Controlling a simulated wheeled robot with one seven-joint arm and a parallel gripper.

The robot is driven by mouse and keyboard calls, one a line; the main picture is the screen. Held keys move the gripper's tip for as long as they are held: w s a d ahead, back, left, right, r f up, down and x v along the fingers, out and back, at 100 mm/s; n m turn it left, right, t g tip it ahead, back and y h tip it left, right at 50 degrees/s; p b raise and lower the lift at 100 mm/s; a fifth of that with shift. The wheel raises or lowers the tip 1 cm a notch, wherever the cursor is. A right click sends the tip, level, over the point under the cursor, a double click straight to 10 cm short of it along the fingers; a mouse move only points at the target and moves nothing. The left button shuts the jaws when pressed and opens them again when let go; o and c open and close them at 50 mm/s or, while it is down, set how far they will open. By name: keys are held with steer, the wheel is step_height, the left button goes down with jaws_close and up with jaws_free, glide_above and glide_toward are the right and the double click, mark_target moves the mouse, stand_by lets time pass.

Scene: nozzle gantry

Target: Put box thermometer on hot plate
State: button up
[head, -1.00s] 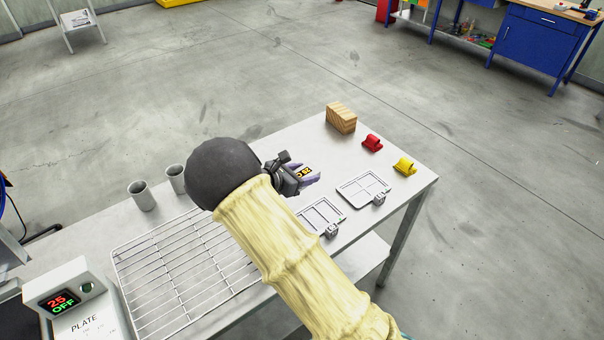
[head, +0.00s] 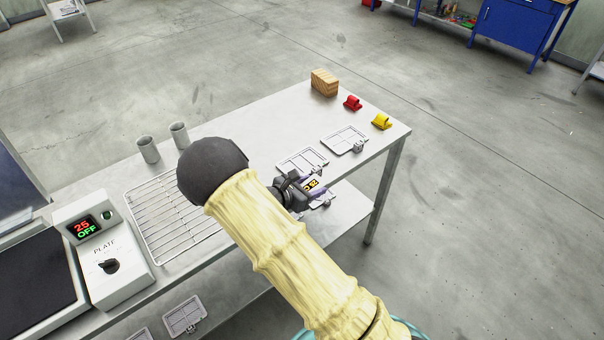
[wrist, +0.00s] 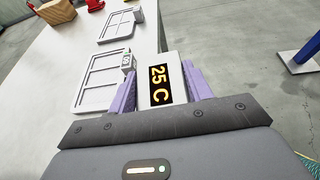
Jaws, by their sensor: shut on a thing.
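The box thermometer (wrist: 160,60) is a small white box with a black display reading 25 C in the wrist view. My gripper (wrist: 160,90) is shut on it, with a purple finger on each side. In the head view the thermometer's display (head: 312,185) shows at my gripper (head: 316,194), over the table's front edge in the picture. The hot plate (head: 35,272) is at the lower left, with a dark flat top and a white control unit (head: 112,262) reading 25 and OFF. My gripper is well to the right of it. The dark top looks empty, but its left side is cut off.
A wire rack (head: 150,215) lies between the hot plate and my arm. Two grey cups (head: 148,149) stand behind it. Framed panels (head: 345,139), a wooden block (head: 324,82), a red clip (head: 353,103) and a yellow clip (head: 382,121) are on the table's right part.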

steer(key=s+d+f, duration=0.7)
steer(key=s+f, duration=0.1)
steer(key=s, duration=0.2)
steer(key=shift+s+d+f, duration=0.2)
steer(key=shift+s, duration=0.15)
